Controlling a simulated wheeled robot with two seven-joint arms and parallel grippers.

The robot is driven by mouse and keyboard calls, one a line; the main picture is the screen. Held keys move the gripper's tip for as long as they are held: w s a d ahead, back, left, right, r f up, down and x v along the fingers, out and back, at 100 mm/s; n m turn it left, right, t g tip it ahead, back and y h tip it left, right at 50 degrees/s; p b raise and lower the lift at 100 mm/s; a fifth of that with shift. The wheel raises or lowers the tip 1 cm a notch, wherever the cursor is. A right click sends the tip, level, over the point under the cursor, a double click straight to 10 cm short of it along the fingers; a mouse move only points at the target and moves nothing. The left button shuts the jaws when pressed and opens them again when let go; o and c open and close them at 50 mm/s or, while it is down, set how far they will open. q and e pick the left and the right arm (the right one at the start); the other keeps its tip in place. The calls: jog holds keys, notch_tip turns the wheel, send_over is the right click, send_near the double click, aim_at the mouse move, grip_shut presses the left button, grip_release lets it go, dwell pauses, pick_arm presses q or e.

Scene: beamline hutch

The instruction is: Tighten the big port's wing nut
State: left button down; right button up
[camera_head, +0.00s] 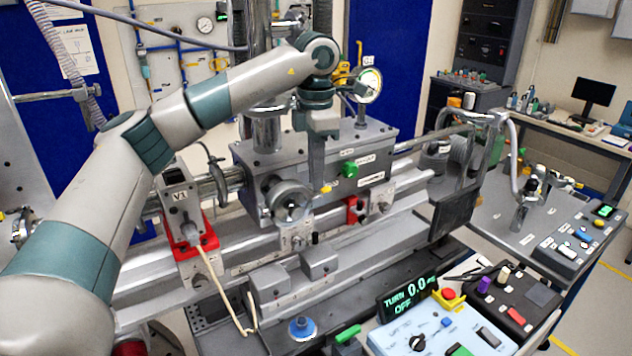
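My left arm comes in from the left and bends down over the grey vacuum box (375,185) in the middle. Its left gripper (325,187) points down in front of the box's face, just right of the big round port (287,200). The fingers appear edge-on as one narrow strip with a yellow tip, so their opening does not show. The port has a metal flange ring with a shiny round face. I cannot make out its wing nut, and I cannot tell whether the fingertips touch anything. My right gripper is not in view.
A green knob (349,169) is on the box, and a dial gauge (369,85) stands above it. A red-based unit marked V1 (180,207) is to the left.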

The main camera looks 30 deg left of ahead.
pick_arm(q)
jog(key=shift+m+b, duration=0.65)
jog(key=shift+m, duration=1.35)
jog(key=shift+r, duration=0.1)
jog(key=c, duration=2)
grip_release()
jog(key=shift+n, duration=0.3)
